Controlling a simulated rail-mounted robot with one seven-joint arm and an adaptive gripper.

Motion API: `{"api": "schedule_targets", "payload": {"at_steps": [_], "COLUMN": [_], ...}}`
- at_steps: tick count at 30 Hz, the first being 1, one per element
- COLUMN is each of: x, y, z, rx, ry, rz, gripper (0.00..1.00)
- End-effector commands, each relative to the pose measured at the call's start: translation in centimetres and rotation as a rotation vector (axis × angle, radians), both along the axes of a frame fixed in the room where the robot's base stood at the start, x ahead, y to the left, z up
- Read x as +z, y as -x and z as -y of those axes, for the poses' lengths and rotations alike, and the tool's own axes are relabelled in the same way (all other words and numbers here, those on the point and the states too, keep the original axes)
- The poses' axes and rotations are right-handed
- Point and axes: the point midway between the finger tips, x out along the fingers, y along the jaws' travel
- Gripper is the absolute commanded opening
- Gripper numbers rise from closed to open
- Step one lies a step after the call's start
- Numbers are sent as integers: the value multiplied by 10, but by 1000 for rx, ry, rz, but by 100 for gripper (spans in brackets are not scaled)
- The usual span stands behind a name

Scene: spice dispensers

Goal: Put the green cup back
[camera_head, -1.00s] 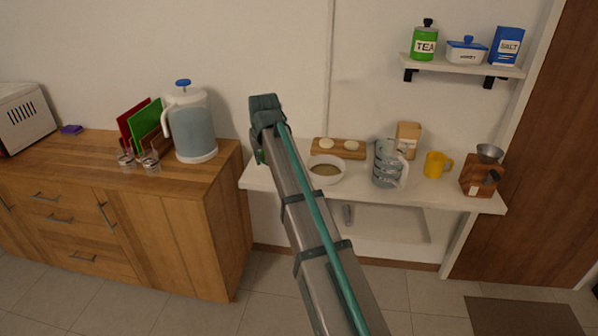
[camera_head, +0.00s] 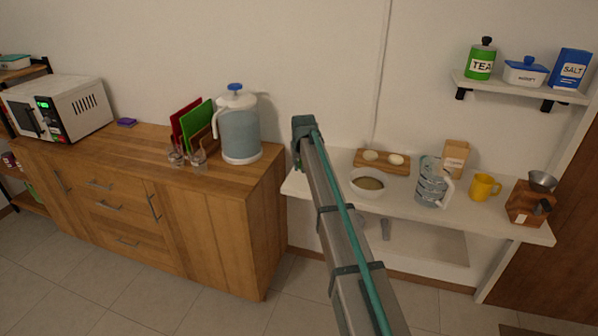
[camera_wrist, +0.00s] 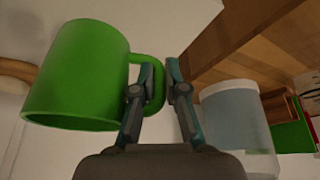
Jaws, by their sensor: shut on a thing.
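The green cup (camera_wrist: 78,75) fills the left part of the wrist view, its handle on the right side. My gripper (camera_wrist: 159,70) is shut on the cup's handle in that view, and the cup hangs clear of any surface. In the head view my arm's end stands in front of the wall, near the gap between the wooden cabinet and the white table. My arm hides the gripper and the cup there.
The wooden cabinet (camera_head: 225,225) bears a water dispenser (camera_head: 239,135), cutting boards (camera_head: 198,125), glasses and a microwave (camera_head: 58,105). The white table (camera_head: 400,205) holds a bowl (camera_head: 368,190), a measuring jug (camera_head: 432,185), a yellow cup (camera_head: 483,187) and a grinder (camera_head: 530,205). A wall shelf (camera_head: 515,92) holds several containers.

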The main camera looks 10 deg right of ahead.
Motion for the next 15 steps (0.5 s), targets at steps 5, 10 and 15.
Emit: {"api": "schedule_targets", "payload": {"at_steps": [5, 10, 15], "x": [-6, -25, -42], "y": [-6, -10, -10], "z": [-1, -2, -2], "rx": [0, 0, 0], "ry": [1, 1, 1], "rz": [0, -1, 1], "gripper": [0, 0, 0]}}
